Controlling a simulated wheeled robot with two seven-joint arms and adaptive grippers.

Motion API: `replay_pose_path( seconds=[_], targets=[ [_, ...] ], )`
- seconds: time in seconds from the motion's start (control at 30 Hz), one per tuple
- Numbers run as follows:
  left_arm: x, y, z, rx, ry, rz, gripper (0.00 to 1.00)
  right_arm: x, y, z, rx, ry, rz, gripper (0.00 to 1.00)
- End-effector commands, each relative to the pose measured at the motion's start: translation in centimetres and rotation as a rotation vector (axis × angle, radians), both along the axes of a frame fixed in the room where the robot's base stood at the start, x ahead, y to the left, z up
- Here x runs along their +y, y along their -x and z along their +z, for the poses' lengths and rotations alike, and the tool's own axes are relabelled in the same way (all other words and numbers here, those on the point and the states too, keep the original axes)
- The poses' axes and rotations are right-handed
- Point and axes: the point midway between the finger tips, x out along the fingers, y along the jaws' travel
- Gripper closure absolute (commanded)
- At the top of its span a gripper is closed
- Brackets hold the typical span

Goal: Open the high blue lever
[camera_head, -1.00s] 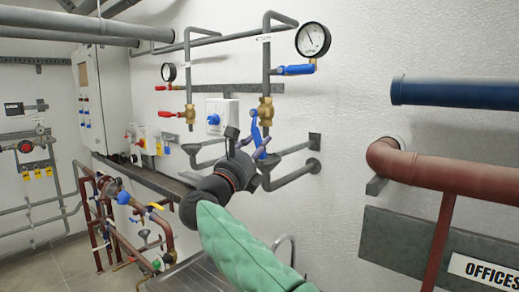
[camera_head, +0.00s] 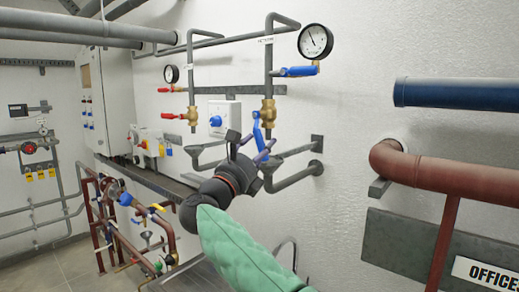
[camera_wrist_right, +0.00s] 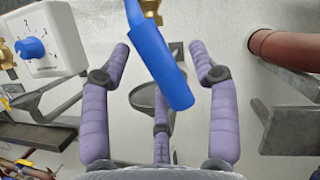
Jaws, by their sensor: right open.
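One blue lever (camera_head: 258,131) hangs down from a brass valve (camera_head: 268,113) on the wall pipe. Another blue lever (camera_head: 298,71) sits higher and points sideways, below the right pressure gauge. My right gripper (camera_head: 252,145) is open at the lower end of the hanging lever. In the right wrist view, the hanging blue lever (camera_wrist_right: 160,62) reaches down between the spread purple fingers, with visible gaps on both sides. I cannot tell its exact depth relative to the fingertips. My left gripper is not in view.
A white box with a blue knob (camera_head: 215,120) is left of the valve. The pressure gauge (camera_head: 315,41) is above right. Grey drain pipes (camera_head: 297,176) run just below and behind the gripper. Blue (camera_head: 455,93) and red-brown (camera_head: 440,172) pipes stand out at right.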

Motion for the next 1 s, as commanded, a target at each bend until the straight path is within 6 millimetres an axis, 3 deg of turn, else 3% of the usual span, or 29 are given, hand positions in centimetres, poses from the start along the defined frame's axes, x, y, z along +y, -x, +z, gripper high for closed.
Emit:
replay_pose_path(
  seconds=[0.6, 1.0],
  targets=[
    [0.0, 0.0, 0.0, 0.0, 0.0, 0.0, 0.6, 4.5, 8.6, -3.7, 0.0, 0.001, 0.002, 0.39],
    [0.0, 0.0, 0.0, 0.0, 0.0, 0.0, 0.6, 4.9, 9.6, -4.2, 0.001, 0.0, 0.001, 0.39]
  ],
)
